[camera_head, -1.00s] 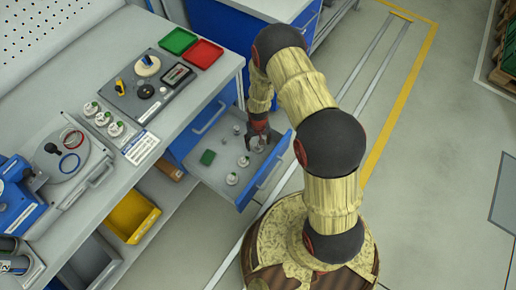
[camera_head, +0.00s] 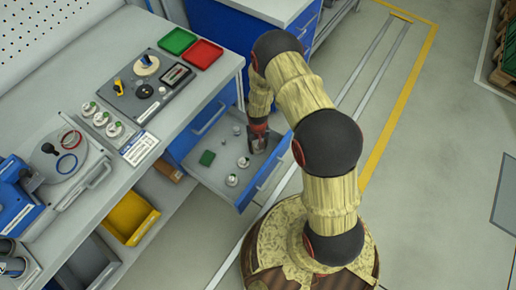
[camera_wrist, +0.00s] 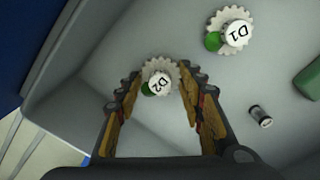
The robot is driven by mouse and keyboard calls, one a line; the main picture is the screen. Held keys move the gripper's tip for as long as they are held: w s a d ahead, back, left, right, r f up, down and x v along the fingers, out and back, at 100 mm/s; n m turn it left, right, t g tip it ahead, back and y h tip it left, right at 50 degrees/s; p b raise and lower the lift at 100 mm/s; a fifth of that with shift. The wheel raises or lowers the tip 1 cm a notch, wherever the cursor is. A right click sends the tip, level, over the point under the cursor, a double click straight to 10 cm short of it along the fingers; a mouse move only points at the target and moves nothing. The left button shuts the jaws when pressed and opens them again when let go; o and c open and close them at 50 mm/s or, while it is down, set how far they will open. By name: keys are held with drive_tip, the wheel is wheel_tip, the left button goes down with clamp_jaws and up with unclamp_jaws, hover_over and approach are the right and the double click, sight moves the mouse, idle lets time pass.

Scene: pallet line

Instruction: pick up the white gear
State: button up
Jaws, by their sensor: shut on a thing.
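A white gear with a toothed rim, a cap marked D2 and a green dot (camera_wrist: 158,78) sits between my fingertips in the wrist view. My gripper (camera_wrist: 157,88) is shut on this gear, with one finger at each side of it. In the head view my gripper (camera_head: 257,148) points down into the open drawer (camera_head: 212,182), near its right side, and hides the held gear. A second similar gear, marked D1 (camera_wrist: 232,32), lies apart from the gripper at the upper right of the wrist view.
A green block (camera_head: 207,158) and more gear-like parts (camera_head: 232,180) lie in the drawer. A small cylinder (camera_wrist: 261,115) lies right of my fingers. The workbench (camera_head: 195,110) stands to the left.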

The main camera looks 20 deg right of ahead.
drive_tip(key=c, duration=0.3)
wheel_tip(320, 180, up, 10)
drive_tip(key=p, duration=0.4)
wheel_tip(320, 180, up, 8)
drive_tip(key=p, duration=0.3)
hover_over(260, 153)
drive_tip(key=shift+n, duration=0.6)
drive_tip(key=w+r+b, duration=0.1)
drive_tip(key=r, duration=0.3)
drive_tip(key=w+r+b, duration=0.1)
drive_tip(key=w+r, duration=0.1)
drive_tip(key=r, duration=0.2)
drive_tip(key=w+r+b, duration=0.1)
drive_tip(key=w+r, duration=0.1)
drive_tip(key=r, duration=0.2)
drive_tip(key=shift+a+r+b, duration=0.15)
drive_tip(key=shift+r+b, duration=0.05)
drive_tip(key=shift+b, duration=0.1)
